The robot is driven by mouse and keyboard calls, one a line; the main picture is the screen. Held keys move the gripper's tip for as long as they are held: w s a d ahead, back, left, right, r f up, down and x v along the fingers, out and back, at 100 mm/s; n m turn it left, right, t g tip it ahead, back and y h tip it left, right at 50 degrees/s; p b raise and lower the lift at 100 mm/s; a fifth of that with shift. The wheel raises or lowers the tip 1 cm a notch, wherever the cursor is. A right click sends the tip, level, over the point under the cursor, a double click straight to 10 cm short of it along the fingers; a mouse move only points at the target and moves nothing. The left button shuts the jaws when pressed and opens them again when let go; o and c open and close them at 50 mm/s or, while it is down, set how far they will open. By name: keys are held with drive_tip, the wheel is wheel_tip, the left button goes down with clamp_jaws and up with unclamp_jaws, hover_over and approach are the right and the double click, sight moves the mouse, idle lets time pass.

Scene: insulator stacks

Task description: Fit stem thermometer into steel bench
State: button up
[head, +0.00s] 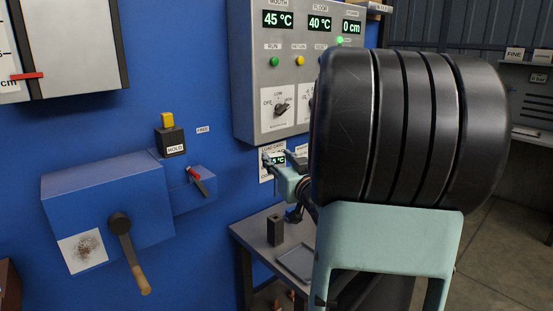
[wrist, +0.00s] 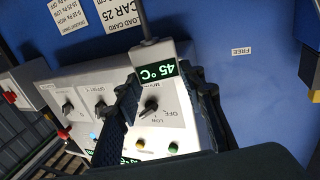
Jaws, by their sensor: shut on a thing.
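The stem thermometer has a small head with a green 45 °C readout and a thin grey stem. In the wrist view, the thermometer (wrist: 158,69) sits between the dark fingers of my gripper (wrist: 160,82), its stem reaching to the picture's top. In the head view, the thermometer (head: 279,160) is partly hidden by my gripper (head: 274,165), which is shut on it in front of the blue wall. The steel bench (head: 250,231) stands below and is partly hidden by my arm. The thermometer is apart from the bench top as far as I can see.
A dark upright block (head: 275,231) and a shallow grey tray (head: 297,259) are on the bench. A grey control panel (head: 270,95) hangs above. A blue machine with a lever (head: 105,205) stands left. My arm covers the right middle.

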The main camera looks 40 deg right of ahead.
drive_tip(key=shift+f, duration=0.2)
wheel_tip(320, 180, down, 6)
drive_tip(key=b, duration=0.5)
drive_tip(key=shift+r, duration=0.25)
wheel_tip(320, 180, down, 9)
drive_tip(key=b, duration=0.9)
drive_tip(key=shift+f, duration=0.2)
idle(4.1)
drive_tip(key=o, duration=1.4)
drive_tip(key=shift+c, duration=0.2)
drive_tip(key=v, duration=0.7)
drive_tip(key=shift+s, duration=0.3)
